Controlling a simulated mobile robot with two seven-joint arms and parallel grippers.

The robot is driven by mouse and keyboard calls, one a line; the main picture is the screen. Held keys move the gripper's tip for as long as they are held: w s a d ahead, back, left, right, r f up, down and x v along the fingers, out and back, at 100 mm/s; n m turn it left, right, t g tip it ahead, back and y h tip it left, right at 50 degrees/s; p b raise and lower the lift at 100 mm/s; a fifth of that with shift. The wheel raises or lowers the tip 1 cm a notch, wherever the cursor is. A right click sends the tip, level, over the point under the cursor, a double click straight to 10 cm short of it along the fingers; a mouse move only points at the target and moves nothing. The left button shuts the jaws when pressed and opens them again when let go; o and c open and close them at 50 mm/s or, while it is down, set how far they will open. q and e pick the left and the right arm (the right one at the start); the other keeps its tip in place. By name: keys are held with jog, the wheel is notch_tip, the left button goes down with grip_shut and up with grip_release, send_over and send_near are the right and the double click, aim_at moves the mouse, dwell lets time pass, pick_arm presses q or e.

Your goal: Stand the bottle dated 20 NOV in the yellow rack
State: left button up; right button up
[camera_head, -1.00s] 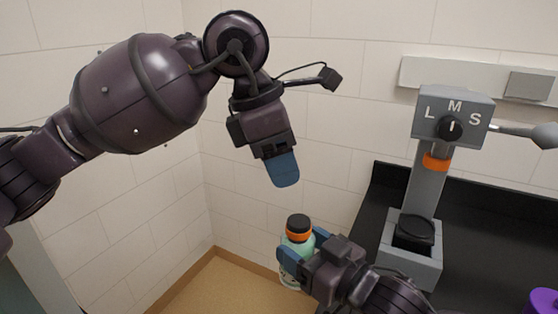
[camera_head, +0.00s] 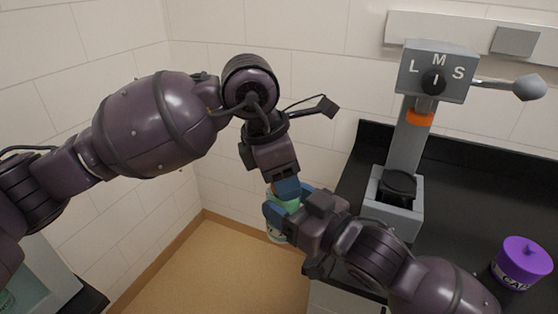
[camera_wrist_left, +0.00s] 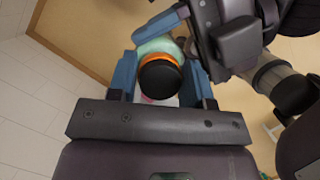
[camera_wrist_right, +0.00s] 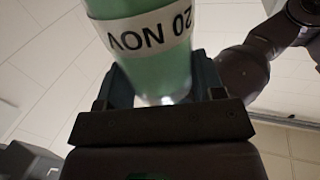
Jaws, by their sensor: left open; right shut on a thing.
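A green bottle with an orange ring and black cap is held in my right gripper. Its label reads 20 NOV, and the bottle (camera_wrist_right: 152,50) is between the right fingers in the right wrist view. My right gripper (camera_head: 285,215) is shut on it. My left gripper (camera_head: 287,188) is open just above the bottle's top. In the left wrist view, the black cap (camera_wrist_left: 160,78) lies between the open left fingers. In the head view, the cap is mostly hidden behind the left gripper. The yellow rack is not in view.
A grey dispenser (camera_head: 437,72) with an L, M, S dial and a side lever stands on the black counter (camera_head: 460,190). A purple lidded container (camera_head: 522,262) sits at the right. Tan floor (camera_head: 200,275) shows below the bottle.

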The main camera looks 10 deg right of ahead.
pick_arm(q)
jog(key=shift+f, duration=0.25)
jog(key=c, duration=0.6)
jog(key=shift+c, duration=0.6)
pick_arm(e)
jog(key=o, duration=1.2)
jog(key=shift+o, duration=0.2)
